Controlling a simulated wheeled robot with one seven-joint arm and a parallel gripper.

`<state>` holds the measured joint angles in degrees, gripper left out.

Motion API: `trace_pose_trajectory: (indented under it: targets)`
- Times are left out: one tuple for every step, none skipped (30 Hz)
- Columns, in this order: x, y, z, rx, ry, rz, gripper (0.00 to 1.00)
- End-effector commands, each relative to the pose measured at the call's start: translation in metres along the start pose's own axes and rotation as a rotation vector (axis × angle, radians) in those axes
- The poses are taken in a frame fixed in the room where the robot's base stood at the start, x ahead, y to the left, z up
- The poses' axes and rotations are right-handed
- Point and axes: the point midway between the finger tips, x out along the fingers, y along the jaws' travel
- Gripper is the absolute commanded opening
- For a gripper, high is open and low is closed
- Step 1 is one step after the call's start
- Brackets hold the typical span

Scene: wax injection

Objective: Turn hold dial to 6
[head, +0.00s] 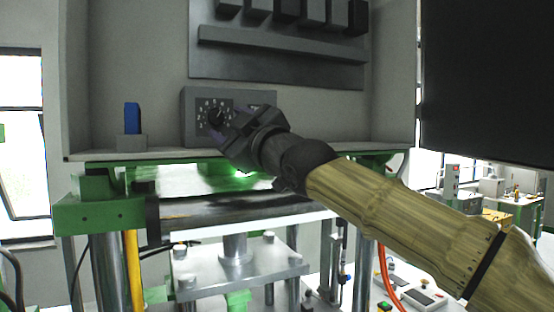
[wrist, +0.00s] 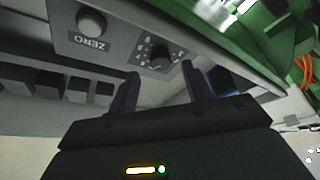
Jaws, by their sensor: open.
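The numbered dial (head: 214,114), with a dark knob and white digits around it, is on the front of a grey box in the machine's recess. My gripper (head: 224,126) is in front of this box and hides part of it. In the wrist view the dial's dark knob (wrist: 161,58) shows just beyond and between the two fingertips of my open gripper (wrist: 160,72). No contact with the knob can be made out. The digit that the dial points to is too small to read.
A second round knob (wrist: 92,22), labelled ZERO, is beside the dial on the same box. A blue rocker-like block (head: 132,118) on a grey base stands to the left. A grey ledge (head: 285,45) runs above. The green press frame (head: 100,213) lies below.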

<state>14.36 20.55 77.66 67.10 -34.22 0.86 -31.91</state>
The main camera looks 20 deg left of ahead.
Motion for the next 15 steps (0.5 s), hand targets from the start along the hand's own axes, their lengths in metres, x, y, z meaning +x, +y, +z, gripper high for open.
trace_pose_trajectory:
  targets:
    - [-0.005,-0.001,0.004,0.0,-0.002,0.002,0.49]
    - [-0.008,-0.001,0.004,0.0,-0.002,0.002,0.49]
    - [-0.011,-0.001,0.004,0.0,-0.002,0.002,0.49]
    - [-0.013,-0.001,0.004,0.0,-0.002,0.002,0.49]
    - [-0.016,-0.001,0.004,0.0,-0.002,0.002,0.49]
    - [-0.019,-0.001,0.004,0.0,-0.002,0.002,0.49]
    - [-0.021,-0.001,0.003,0.0,-0.002,0.002,0.49]
    - [-0.024,-0.001,0.004,-0.001,-0.002,0.002,0.49]
    - [-0.027,-0.002,0.003,-0.001,-0.002,0.001,0.49]
    - [-0.029,-0.001,0.004,-0.001,-0.003,0.002,0.49]
    - [-0.032,-0.002,0.004,0.0,-0.002,0.001,0.49]
    - [-0.035,-0.001,0.004,0.0,-0.002,0.002,0.49]
    - [-0.038,-0.002,0.004,0.0,-0.002,0.002,0.49]
    - [-0.041,-0.001,0.004,0.0,-0.002,0.002,0.49]
    - [-0.044,-0.002,0.004,0.0,-0.002,0.001,0.49]
